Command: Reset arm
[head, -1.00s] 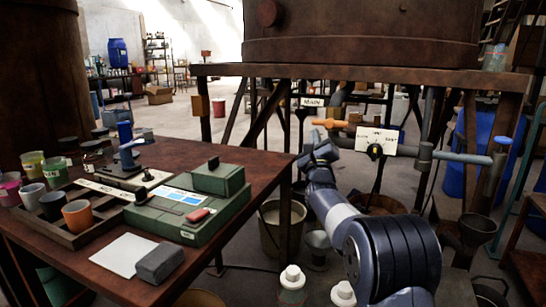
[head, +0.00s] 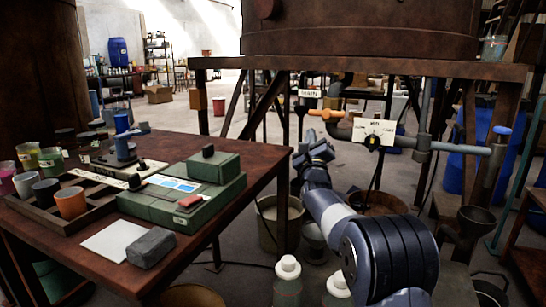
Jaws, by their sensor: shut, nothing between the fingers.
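My dark blue-grey arm reaches up from the lower right of the head view. My gripper (head: 314,152) is shut and empty at its end, in the middle of the picture. It shows just right of the brown table's (head: 262,168) right edge and below the orange valve handle (head: 325,114). The fingertips are small and dark here, so their exact pose is hard to read. I cannot tell the distance between the gripper and the pipes behind it.
The table holds a green balance (head: 190,192), a grey block (head: 151,247), a pale sheet (head: 113,240) and a tray of cups (head: 48,208). A bucket (head: 268,229) stands beside the table. White-capped bottles (head: 287,268) stand near my arm.

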